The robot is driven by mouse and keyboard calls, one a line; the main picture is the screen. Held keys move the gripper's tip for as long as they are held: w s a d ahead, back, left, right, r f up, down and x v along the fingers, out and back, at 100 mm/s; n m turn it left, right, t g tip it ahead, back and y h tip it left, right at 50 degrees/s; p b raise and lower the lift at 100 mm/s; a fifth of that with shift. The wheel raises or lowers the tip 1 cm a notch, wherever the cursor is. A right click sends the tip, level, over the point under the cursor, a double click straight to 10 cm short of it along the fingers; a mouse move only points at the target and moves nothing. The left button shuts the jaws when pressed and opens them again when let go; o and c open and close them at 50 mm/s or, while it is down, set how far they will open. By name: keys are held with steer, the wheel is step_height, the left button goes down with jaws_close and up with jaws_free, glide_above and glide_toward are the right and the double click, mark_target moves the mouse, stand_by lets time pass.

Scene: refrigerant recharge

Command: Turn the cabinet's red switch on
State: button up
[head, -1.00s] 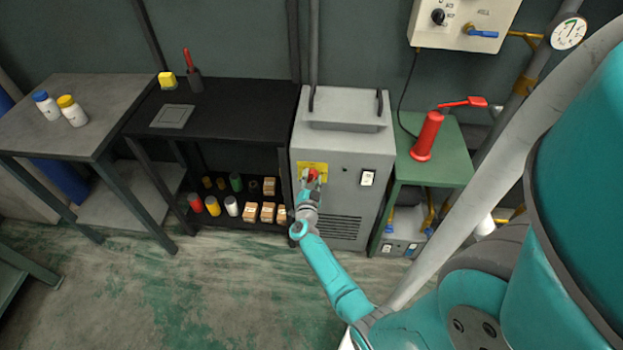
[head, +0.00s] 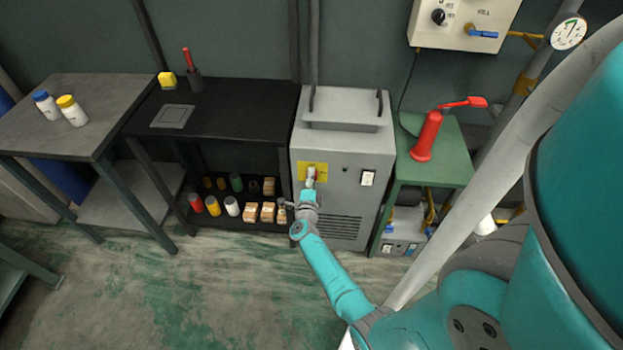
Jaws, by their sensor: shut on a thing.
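The grey cabinet (head: 343,146) stands in the middle of the head view, against the wall. On its front is a yellow plate (head: 304,171) with the red switch (head: 312,170). Only a little red shows, as my gripper (head: 311,177) covers most of the switch. My gripper is at the front of the cabinet, shut on the red switch. The switch's exact angle is hidden by the gripper.
A black shelf (head: 240,105) with cans and boxes stands left of the cabinet. A green table (head: 446,160) with a red hand pump (head: 428,136) is on the right. The floor in front (head: 200,295) is clear.

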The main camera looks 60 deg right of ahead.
steer(key=shift+m, duration=0.7)
steer(key=o, duration=1.1)
steer(key=shift+o, duration=0.2)
steer(key=v, duration=1.2)
